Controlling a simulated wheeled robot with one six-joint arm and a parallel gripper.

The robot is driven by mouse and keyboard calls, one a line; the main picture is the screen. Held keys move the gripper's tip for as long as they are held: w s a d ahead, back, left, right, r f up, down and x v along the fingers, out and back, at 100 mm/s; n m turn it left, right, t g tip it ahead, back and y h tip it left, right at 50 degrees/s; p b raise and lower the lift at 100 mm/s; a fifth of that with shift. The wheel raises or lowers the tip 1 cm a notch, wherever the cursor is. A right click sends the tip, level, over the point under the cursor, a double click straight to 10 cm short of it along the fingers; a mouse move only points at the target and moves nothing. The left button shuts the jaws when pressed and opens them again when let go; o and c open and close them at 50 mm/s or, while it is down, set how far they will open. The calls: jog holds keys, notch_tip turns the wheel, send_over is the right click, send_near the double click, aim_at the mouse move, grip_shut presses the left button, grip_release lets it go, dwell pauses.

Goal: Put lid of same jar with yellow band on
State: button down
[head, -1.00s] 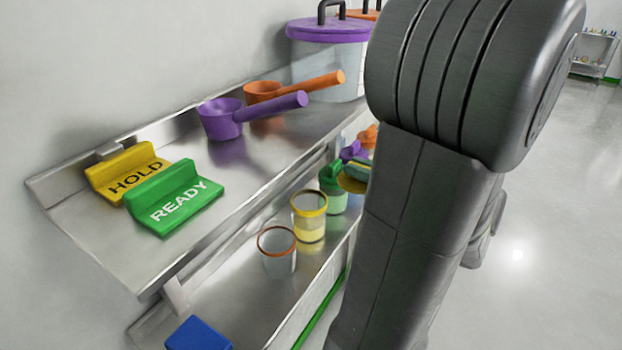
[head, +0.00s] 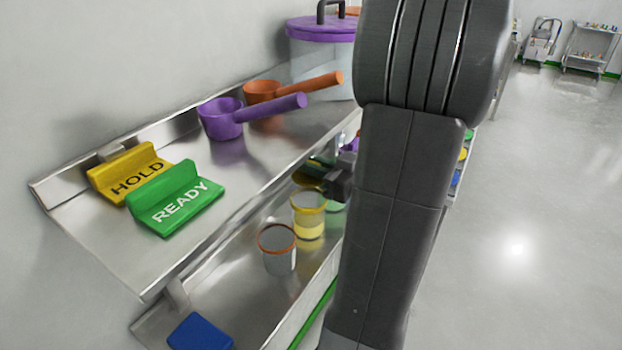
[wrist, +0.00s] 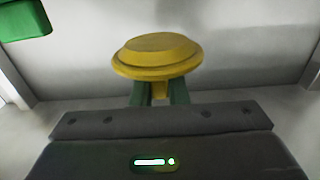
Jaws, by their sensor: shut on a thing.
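The jar with the yellow band (head: 309,222) stands upright on the lower shelf, clear with pale yellow contents. Its band is round the rim. My gripper (wrist: 160,93) is shut on the yellow lid (wrist: 157,57), which is round with a stepped top and sits level between the fingertips in the wrist view. In the head view the gripper (head: 335,182) shows beside my arm, with the lid just above and behind the yellow-banded jar. I see a gap between lid and jar rim, but their exact alignment is unclear. My arm hides part of this area.
A jar with an orange-brown band (head: 278,250) stands in front, and a blue block (head: 200,332) lies nearer. A green jar (head: 336,212) is mostly hidden by my arm. The upper shelf holds HOLD (head: 130,175) and READY (head: 175,200) signs, scoops (head: 222,118) and a purple-lidded bin (head: 320,60).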

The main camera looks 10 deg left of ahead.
aim_at(311, 179)
notch_tip(311, 179, down, 3)
jog(key=shift+f, duration=0.2)
jog(key=shift+a+f, duration=0.2)
jog(key=shift+f+b, duration=0.55)
jog(key=shift+f, duration=0.1)
jog(key=c, duration=1.4)
grip_release()
jog(key=shift+r, duration=0.15)
jog(key=shift+r+p, duration=0.2)
jog(key=shift+p, duration=0.15)
jog(key=v, duration=1.2)
jog(key=shift+r+b, duration=0.35)
jog(key=shift+b, duration=0.1)
